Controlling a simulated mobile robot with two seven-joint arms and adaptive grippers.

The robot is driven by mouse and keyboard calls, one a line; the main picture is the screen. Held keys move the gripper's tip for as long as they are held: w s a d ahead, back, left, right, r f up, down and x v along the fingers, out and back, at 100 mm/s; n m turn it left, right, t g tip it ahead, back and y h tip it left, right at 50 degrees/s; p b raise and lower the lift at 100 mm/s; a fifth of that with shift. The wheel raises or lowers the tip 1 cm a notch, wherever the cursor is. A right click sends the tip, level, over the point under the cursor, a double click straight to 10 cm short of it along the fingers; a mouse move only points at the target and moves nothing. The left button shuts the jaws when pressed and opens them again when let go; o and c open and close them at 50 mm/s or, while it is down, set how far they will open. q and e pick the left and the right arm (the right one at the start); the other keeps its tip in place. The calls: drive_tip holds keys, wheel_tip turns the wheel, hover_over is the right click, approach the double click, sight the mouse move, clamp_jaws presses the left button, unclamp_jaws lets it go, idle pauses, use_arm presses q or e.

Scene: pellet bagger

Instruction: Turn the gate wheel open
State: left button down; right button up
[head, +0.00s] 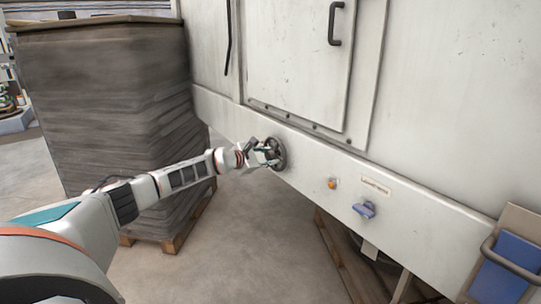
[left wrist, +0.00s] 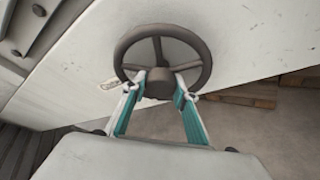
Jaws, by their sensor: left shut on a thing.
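The gate wheel (head: 275,153) is a dark grey handwheel on the white lower panel of the machine, left of the middle in the head view. In the left wrist view the wheel (left wrist: 163,52) shows its round rim, spokes and hub. My left gripper (head: 266,152) reaches in from the left and is at the wheel. In the left wrist view its teal fingers (left wrist: 160,96) lie either side of the hub, shut on the wheel near its lower part. The exact finger contact is partly hidden. My right gripper is not in view.
A tall grey wrapped stack (head: 105,100) on a wooden pallet stands left, close to my left arm. An orange button (head: 332,183) and a blue knob (head: 364,209) sit right of the wheel. A blue item in a holder (head: 510,265) is at far right. Open floor lies below the wheel.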

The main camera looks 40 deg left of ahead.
use_arm(q)
drive_tip(key=shift+d+r+m+t+p, duration=0.1)
drive_tip(key=shift+m+t+p, duration=0.2)
drive_tip(key=shift+m+p, duration=0.5)
drive_tip(key=shift+m+y, duration=0.4)
drive_tip(key=shift+m+t+p, duration=0.3)
drive_tip(key=shift+m+p, duration=0.2)
drive_tip(key=shift+p, duration=0.05)
drive_tip(key=shift+m, duration=0.4)
drive_tip(key=shift+m+t+y, duration=0.4)
drive_tip(key=shift+m+t, duration=0.2)
drive_tip(key=shift+m, duration=0.2)
drive_tip(key=shift+m+t, duration=0.3)
drive_tip(key=shift+m, duration=0.4)
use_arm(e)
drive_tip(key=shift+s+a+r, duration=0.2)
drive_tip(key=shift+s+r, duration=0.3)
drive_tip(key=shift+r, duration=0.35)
use_arm(q)
drive_tip(key=shift+m, duration=0.3)
drive_tip(key=shift+r, duration=0.1)
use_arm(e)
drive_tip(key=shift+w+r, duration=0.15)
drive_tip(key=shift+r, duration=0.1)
